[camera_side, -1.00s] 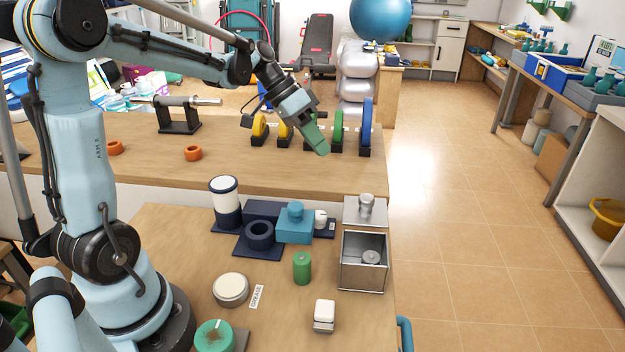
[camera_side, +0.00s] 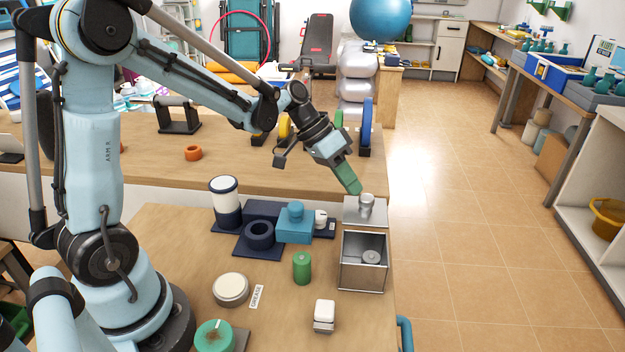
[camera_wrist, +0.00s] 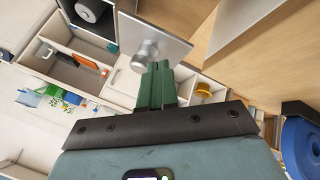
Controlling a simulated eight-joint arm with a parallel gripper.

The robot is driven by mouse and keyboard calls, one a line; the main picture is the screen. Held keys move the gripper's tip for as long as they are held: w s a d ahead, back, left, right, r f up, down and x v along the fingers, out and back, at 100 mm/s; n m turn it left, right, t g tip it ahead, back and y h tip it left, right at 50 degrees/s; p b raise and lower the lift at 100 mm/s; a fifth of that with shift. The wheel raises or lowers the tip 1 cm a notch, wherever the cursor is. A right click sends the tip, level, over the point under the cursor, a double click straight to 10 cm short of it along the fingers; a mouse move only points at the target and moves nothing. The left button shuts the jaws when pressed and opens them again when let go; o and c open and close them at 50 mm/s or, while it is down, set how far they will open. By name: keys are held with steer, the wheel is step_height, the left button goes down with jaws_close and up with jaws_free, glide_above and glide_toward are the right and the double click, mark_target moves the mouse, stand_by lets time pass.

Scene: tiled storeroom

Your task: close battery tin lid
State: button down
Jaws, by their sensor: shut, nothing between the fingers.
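The battery tin (camera_side: 345,275) is a grey metal box near the right edge of the front table, open at the top, with a round grey thing inside. Its lid (camera_side: 352,212) stands raised at the tin's far side, with a silver knob (camera_side: 366,204) facing out. My gripper (camera_side: 356,190) is shut and empty, its green fingers pointing down just above and left of the knob. In the wrist view the fingers (camera_wrist: 157,85) are together beside the knob (camera_wrist: 145,54) on the lid (camera_wrist: 170,38); I cannot tell whether they touch it.
A green cylinder (camera_side: 302,268) and a white block (camera_side: 324,315) stand left of the tin. A blue block (camera_side: 295,228), a dark ring (camera_side: 259,233) and a white-and-navy canister (camera_side: 225,202) stand farther left. Upright discs (camera_side: 364,125) stand on the rear bench.

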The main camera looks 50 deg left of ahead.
steer(key=s+d, duration=0.6)
steer(key=shift+s+d, duration=0.3)
steer(key=shift+d, duration=0.05)
steer(key=shift+a, duration=0.1)
glide_toward(347, 211)
steer(key=s+r, duration=0.4)
steer(key=r, duration=0.1)
steer(key=s+d+f+n+y, duration=0.1)
steer(key=y, duration=0.1)
steer(key=s+d+f+n+t+y, duration=0.1)
steer(key=s+f+y, duration=0.1)
steer(key=shift+d+f, duration=0.1)
steer(key=shift+f, duration=0.15)
steer(key=shift+s+f+t+y, duration=0.3)
steer(key=shift+s+t+y, duration=0.05)
steer(key=shift+t+y, duration=0.4)
steer(key=shift+n+t+y, duration=0.3)
steer(key=shift+t+y, duration=0.05)
